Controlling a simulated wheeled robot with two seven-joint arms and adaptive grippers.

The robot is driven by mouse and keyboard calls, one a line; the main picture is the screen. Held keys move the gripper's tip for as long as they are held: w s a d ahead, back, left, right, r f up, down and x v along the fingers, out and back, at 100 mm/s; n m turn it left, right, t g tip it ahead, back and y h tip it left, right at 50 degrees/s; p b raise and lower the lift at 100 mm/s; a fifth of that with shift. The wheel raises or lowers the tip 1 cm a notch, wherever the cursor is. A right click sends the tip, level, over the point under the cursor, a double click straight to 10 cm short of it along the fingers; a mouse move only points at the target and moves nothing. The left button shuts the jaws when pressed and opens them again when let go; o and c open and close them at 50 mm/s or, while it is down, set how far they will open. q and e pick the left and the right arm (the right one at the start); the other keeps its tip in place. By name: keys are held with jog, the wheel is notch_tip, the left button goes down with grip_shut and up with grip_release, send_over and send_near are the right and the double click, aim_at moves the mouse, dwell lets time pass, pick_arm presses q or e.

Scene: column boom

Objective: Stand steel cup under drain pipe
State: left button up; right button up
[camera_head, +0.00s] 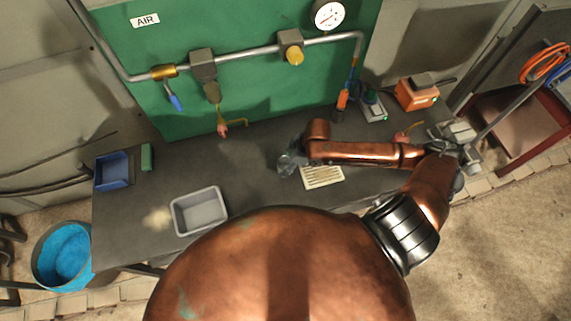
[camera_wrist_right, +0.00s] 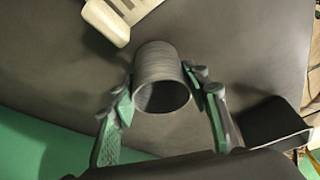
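The steel cup (camera_wrist_right: 162,78) is a grey, ribbed cylinder in the right wrist view, its dark mouth facing the camera. My right gripper (camera_wrist_right: 162,88) has a green-padded finger on each side of it, close to its wall. I cannot tell whether both fingers press on it. In the head view my right gripper (camera_head: 290,162) is small and blurred over the bench, and the cup cannot be made out there. A thin yellow drain pipe (camera_head: 238,123) with a red handle hangs below the filter on the green panel, left of the gripper. My left gripper is not in view.
A slotted cream tray (camera_head: 322,177) lies by the right gripper. A grey bin (camera_head: 199,211) and a blue bin (camera_head: 112,170) stand on the left of the bench. An orange device (camera_head: 417,94) stands at the back right. The bench below the drain pipe looks clear.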

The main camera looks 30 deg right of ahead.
jog(key=o, duration=0.3)
jog(key=shift+o, duration=0.2)
